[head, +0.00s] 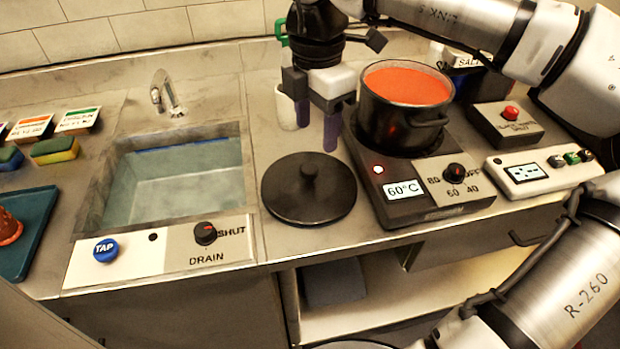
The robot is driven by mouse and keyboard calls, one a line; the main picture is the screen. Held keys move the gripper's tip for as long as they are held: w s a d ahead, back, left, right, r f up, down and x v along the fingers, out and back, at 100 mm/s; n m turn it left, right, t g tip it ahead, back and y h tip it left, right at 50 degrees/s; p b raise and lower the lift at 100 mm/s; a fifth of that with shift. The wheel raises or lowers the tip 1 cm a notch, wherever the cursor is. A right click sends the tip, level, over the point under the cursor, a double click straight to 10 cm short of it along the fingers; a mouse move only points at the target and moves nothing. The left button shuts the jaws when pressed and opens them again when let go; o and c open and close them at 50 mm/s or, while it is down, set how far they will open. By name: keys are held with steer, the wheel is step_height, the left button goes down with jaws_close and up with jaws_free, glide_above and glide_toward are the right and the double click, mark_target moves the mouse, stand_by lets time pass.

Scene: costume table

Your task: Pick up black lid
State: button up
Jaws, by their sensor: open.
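The black lid (300,202) lies flat on the counter between the sink and the hot plate, its round knob (309,173) on top. My gripper (317,130) hangs above and behind the lid, pointing down, with its two purple-tipped fingers apart and nothing between them. It is not touching the lid. The whole lid is visible.
A black pot (398,128) of red liquid stands on the hot plate (388,207), right of the lid. A white cup (286,108) stands behind my gripper. The sink (108,190) holds water at left. A red-button box (492,134) and control panel (500,176) sit at right.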

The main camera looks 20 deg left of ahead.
glide_above(309, 168)
steer(key=d, duration=0.1)
step_height(309, 168, down, 4)
steer(key=shift+w+f, duration=0.1)
steer(key=shift+f, duration=0.1)
steer(key=f+p, duration=0.1)
steer(key=f, duration=0.1)
steer(key=a+f+p, duration=0.1)
steer(key=f, duration=0.1)
steer(key=shift+f, duration=0.65)
steer(key=c, duration=1.2)
